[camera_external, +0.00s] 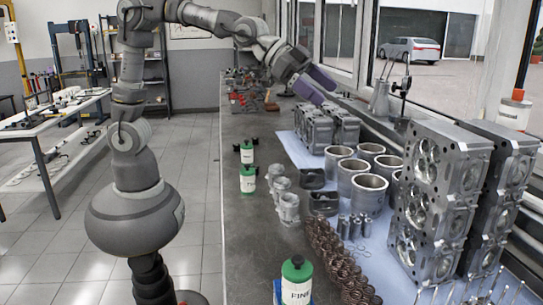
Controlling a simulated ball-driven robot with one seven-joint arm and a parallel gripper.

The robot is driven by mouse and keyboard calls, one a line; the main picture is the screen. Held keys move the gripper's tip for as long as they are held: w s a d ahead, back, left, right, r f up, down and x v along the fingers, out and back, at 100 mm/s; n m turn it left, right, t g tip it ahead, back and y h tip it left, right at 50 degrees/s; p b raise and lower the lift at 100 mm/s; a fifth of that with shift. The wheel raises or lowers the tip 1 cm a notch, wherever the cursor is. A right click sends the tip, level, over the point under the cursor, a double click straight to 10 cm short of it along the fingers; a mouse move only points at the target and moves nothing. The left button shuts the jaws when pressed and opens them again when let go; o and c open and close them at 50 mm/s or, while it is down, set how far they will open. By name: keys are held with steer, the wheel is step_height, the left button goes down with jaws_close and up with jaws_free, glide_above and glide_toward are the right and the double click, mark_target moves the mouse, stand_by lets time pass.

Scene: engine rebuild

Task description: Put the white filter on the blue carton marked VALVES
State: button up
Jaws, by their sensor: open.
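A white canister with a green top and black cap (296,283), lettered "FIN…", stands at the bottom front of the bench. Blue edges (278,292) show beside its base, cut off by the frame; I cannot read any VALVES marking. I cannot tell which is the filter meant. My gripper (321,91), with purple fingers, is open and empty above the far engine blocks.
Metal cylinder sleeves (368,194), grey engine heads (437,190) and coiled springs (335,262) crowd the right of the bench on a pale blue mat (386,266). Pistons (289,209) stand near the middle. The dark bench top (238,240) is clear along its left front.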

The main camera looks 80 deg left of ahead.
steer(key=s+a+r+n+t+y, duration=0.2)
steer(key=a+r+n+t, duration=0.15)
steer(key=a+r, duration=1.15)
steer(key=s+a+r+n+t+y, duration=0.1)
steer(key=s+a+r+n, duration=0.1)
steer(key=s+a+r, duration=0.2)
steer(key=s+a+r+n+t+y, duration=0.1)
steer(key=s+a+r, duration=0.3)
steer(key=a+r, duration=0.4)
step_height(320, 180, up, 2)
steer(key=shift+s+a+n+y, duration=0.15)
steer(key=shift+s+n+y, duration=0.15)
steer(key=shift+n+y, duration=0.5)
